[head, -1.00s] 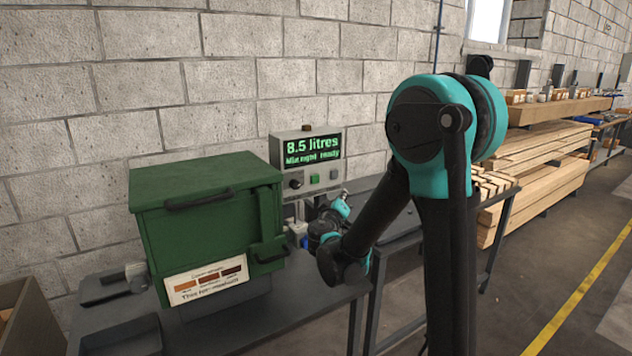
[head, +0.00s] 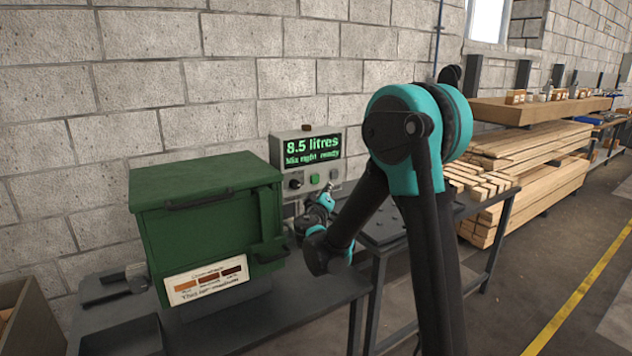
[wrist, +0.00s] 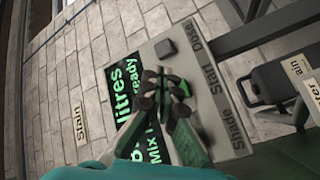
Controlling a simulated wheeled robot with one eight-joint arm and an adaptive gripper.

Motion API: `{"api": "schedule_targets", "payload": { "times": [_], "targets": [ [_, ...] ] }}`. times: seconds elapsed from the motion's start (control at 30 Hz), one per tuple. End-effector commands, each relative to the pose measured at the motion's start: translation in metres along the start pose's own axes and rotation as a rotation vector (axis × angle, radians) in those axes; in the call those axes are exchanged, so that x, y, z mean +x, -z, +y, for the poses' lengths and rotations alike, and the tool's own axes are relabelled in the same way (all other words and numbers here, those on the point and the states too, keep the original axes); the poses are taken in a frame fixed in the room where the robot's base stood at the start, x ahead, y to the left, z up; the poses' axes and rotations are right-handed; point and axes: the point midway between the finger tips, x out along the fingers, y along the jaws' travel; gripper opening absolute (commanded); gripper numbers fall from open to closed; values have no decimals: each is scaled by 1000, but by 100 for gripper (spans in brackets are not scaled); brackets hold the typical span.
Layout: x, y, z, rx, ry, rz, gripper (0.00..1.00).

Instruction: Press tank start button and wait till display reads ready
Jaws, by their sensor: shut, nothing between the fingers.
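The grey control box (head: 281,153) stands behind the green tank (head: 205,215), against the block wall. Its lit display (head: 314,150) shows "8.5 litres" in green, with a smaller line that seems to read "Mix right ready". In the wrist view the panel appears turned sideways, labelled "Shade", "Start" and "Dose". My gripper (wrist: 166,82) is shut and empty in front of the panel, beside the green start button (wrist: 186,88). I cannot tell whether the fingertips touch it.
The tank and box stand on a dark bench (head: 290,290). A second dark table (head: 385,225) adjoins at right. A brown bin (head: 30,310) is at lower left. The floor at right is open.

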Motion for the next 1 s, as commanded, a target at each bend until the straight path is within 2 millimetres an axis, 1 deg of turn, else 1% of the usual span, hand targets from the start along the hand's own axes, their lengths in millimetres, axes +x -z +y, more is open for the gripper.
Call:
{"api": "schedule_targets", "payload": {
  "times": [0.03,0.2,0.4,0.57,1.0],
  "targets": [
    [6,4,-4,0,0,0,0],
    [20,14,-14,0,0,0,0],
    [30,22,-22,0,0,0,0],
    [33,24,-24,0,0,0,0],
    [33,24,-24,0,0,0,0]
  ]
}}
